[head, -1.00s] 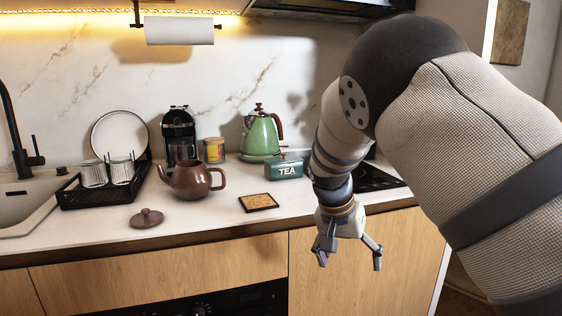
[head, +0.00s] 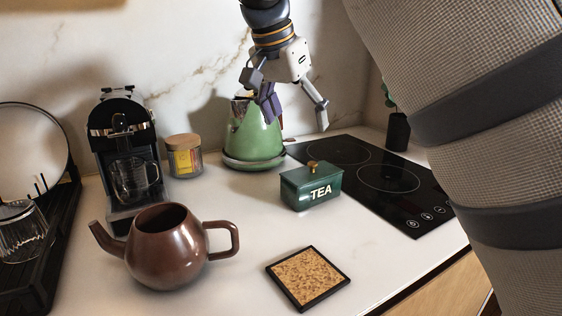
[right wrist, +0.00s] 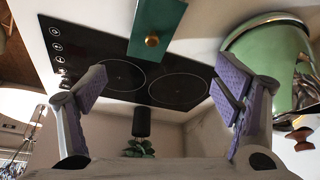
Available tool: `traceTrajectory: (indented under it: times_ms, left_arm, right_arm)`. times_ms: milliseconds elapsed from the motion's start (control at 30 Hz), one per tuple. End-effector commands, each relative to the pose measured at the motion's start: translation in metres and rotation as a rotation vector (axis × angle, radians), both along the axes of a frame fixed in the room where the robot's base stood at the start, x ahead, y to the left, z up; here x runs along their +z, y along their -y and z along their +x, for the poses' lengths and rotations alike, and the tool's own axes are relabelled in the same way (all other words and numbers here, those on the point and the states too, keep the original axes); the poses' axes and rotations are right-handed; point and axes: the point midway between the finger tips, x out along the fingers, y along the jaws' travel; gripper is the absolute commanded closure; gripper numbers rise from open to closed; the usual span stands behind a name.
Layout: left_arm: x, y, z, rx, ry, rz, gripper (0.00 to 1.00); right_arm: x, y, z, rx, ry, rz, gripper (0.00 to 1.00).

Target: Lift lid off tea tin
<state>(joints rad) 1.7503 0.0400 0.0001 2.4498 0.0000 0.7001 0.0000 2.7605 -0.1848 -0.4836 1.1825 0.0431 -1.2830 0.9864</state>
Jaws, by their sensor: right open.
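The green tea tin (head: 312,190) stands on the white counter, marked TEA, with its lid (head: 311,172) on and a small brass knob (head: 313,163) on top. In the right wrist view the tin's lid (right wrist: 158,20) and its brass knob (right wrist: 152,40) show at the top centre, beyond the fingers. My right gripper (head: 292,110) is open and empty, above and behind the tin, in front of the green kettle in the head view. In the right wrist view the two purple-padded fingers of this gripper (right wrist: 160,90) are wide apart. My left gripper is not in view.
The green kettle (head: 254,136) stands close left of the tin, and the black hob (head: 385,185) lies to its right. A brown teapot (head: 165,250), a cork trivet (head: 308,279), a yellow-labelled jar (head: 184,157) and a coffee machine (head: 123,160) also stand on the counter.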

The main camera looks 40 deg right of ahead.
Motion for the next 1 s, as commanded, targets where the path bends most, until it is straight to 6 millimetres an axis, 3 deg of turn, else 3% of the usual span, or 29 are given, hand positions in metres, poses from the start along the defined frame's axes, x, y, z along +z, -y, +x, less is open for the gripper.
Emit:
traceTrajectory:
  times_ms: [200, 533, 833, 867, 1000]
  left_arm:
    - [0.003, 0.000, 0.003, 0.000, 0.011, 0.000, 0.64]
    - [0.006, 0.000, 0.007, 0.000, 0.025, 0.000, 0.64]
    - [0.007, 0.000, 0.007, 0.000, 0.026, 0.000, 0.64]
    - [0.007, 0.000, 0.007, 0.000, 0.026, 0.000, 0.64]
    - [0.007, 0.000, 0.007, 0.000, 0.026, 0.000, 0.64]
  right_arm:
    - [-0.043, 0.019, 0.004, -0.001, -0.002, 0.001, 0.17]
    - [-0.093, 0.038, 0.012, -0.002, -0.002, 0.002, 0.17]
    - [-0.105, 0.043, 0.015, 0.000, 0.002, 0.001, 0.17]
    - [-0.105, 0.043, 0.015, 0.000, 0.002, 0.001, 0.19]
    - [-0.105, 0.043, 0.015, 0.000, 0.001, 0.000, 0.51]
